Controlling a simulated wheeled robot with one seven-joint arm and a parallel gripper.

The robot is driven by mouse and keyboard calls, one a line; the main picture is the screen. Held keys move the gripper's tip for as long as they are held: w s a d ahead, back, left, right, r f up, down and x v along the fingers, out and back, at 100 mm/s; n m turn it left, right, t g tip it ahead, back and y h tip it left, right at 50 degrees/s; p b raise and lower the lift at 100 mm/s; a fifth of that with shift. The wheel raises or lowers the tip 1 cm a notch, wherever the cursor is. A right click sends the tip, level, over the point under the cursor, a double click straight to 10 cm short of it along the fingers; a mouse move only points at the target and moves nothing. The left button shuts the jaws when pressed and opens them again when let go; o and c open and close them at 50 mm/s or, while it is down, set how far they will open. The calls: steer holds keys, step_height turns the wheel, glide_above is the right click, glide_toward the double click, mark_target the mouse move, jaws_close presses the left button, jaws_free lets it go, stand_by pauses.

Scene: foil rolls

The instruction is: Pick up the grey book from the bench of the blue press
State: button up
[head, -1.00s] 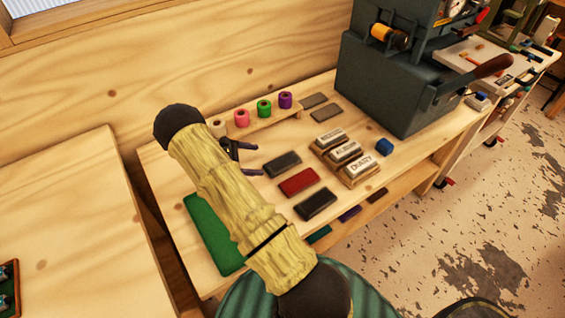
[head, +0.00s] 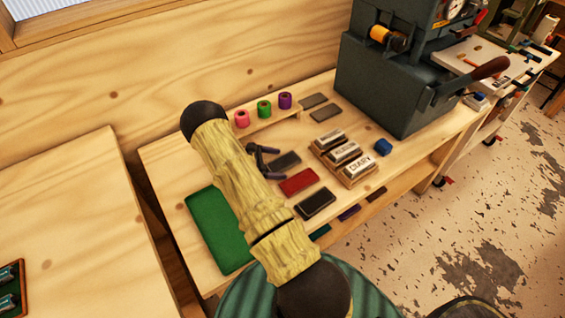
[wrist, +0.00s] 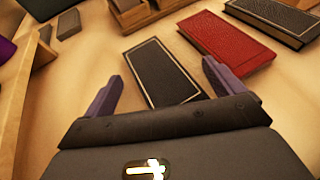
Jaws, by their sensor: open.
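The grey book (head: 285,161) lies flat on the wooden bench (head: 190,163) of the dark blue-grey press (head: 392,82). It is dark grey with a thin pale border line, which shows in the wrist view (wrist: 160,72). My gripper (head: 266,164) is open and empty, at the left end of the grey book. In the wrist view the two purple-grey fingers (wrist: 160,85) stand apart, with the near end of the book between them. I cannot tell how high the fingers are above it.
A red book (head: 299,182) and a black book (head: 316,203) lie close in front of the grey one. A rack of labelled blocks (head: 343,157) stands to the right, a foil roll rack (head: 270,122) behind. A green mat (head: 216,235) lies at the left.

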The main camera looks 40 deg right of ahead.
steer(key=shift+s+d+f, duration=0.1)
steer(key=shift+d, duration=0.05)
steer(key=shift+c, duration=0.4)
steer(key=c, duration=1.3)
